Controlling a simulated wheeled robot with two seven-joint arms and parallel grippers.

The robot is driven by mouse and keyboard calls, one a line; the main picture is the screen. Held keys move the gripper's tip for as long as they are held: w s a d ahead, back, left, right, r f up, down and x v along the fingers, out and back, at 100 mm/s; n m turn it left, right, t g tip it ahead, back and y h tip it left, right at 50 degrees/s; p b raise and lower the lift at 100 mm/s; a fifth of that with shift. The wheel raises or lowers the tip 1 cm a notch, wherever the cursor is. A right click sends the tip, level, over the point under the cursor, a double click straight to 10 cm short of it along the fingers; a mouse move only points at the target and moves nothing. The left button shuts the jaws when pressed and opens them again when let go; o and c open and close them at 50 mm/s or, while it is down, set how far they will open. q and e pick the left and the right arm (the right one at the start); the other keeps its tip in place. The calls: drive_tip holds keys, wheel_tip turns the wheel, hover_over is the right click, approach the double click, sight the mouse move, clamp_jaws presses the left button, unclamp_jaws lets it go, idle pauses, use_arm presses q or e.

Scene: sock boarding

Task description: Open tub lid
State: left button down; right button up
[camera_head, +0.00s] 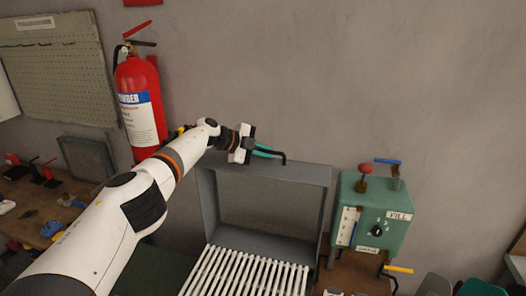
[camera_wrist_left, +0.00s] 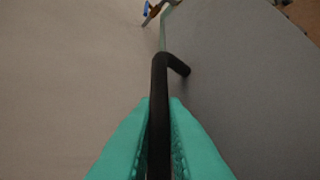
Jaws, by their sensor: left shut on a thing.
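The grey tub lid (camera_head: 318,190) stands raised, close to upright, at the back of the tub in the head view. It also shows as a grey surface in the left wrist view (camera_wrist_left: 245,90). A black bar handle (camera_head: 284,159) is at the lid's top edge. My left gripper (camera_head: 266,151) is shut on this handle. In the left wrist view the black handle (camera_wrist_left: 160,85) runs between its two teal fingers. White slats (camera_head: 245,274) lie side by side in front of the lid. The tub's lower part is out of the picture. My right gripper is not in view.
A green control box (camera_head: 372,212) marked FILL, with a red knob and a blue lever, stands right of the lid. A red fire extinguisher (camera_head: 141,100) hangs on the wall behind my left arm. A bench (camera_head: 50,200) with small tools is at the left.

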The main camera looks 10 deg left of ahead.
use_arm(q)
drive_tip(key=shift+f, duration=0.2)
drive_tip(key=c, duration=1.5)
unclamp_jaws()
drive_tip(key=shift+s+a+r, duration=0.2)
drive_tip(key=shift+a+r, duration=0.1)
drive_tip(key=b+v, duration=0.1)
drive_tip(key=v, duration=0.8)
drive_tip(key=shift+s+a+r, duration=0.1)
drive_tip(key=shift+a+r, duration=0.05)
drive_tip(key=shift+a, duration=0.15)
drive_tip(key=shift+s+a+r, duration=0.4)
drive_tip(key=shift+a+r, duration=0.05)
